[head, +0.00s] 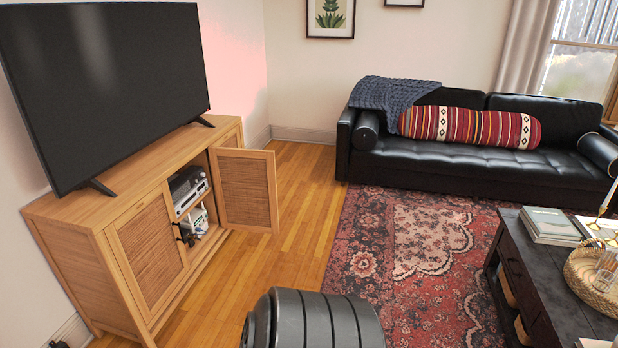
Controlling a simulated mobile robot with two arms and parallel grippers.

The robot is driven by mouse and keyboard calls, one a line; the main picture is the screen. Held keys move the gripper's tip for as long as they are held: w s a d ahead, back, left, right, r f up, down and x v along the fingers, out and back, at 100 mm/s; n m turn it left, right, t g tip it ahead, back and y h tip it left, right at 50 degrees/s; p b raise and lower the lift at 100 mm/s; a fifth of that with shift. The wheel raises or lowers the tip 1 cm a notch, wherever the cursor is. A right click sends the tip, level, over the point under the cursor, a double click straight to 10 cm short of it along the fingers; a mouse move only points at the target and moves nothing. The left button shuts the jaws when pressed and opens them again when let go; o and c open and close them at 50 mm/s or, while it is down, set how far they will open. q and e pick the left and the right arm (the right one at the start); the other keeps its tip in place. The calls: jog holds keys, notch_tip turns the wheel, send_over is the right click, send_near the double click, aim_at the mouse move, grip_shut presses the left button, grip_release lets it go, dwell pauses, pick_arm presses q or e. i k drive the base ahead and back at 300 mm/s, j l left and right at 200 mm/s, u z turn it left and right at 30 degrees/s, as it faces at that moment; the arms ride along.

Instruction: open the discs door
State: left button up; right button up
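A light wooden cabinet (75,212) with woven door panels stands along the left wall under the television. Its front left door (150,248) is shut. A door further along (247,190) stands open, swung out over the floor. Behind it, the open compartment shows a silver and black device (188,190) on an upper shelf and white and dark items (197,221) below. I cannot tell which door is the discs door, and no discs can be made out. The far end of the cabinet front is partly hidden by the open door. Neither gripper is in view.
A large television (110,85) stands on the cabinet. Bare wooden floor (300,200) lies between the cabinet and the red patterned rug (400,245). A black sofa (460,165) is at the back, and a dark coffee table (560,275) is at the right.

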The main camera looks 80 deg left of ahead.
aim_at(145, 241)
jog(key=u, duration=3.85)
jog(key=i+l+u, duration=0.4)
jog(key=i+l, duration=0.4)
jog(key=i, duration=0.1)
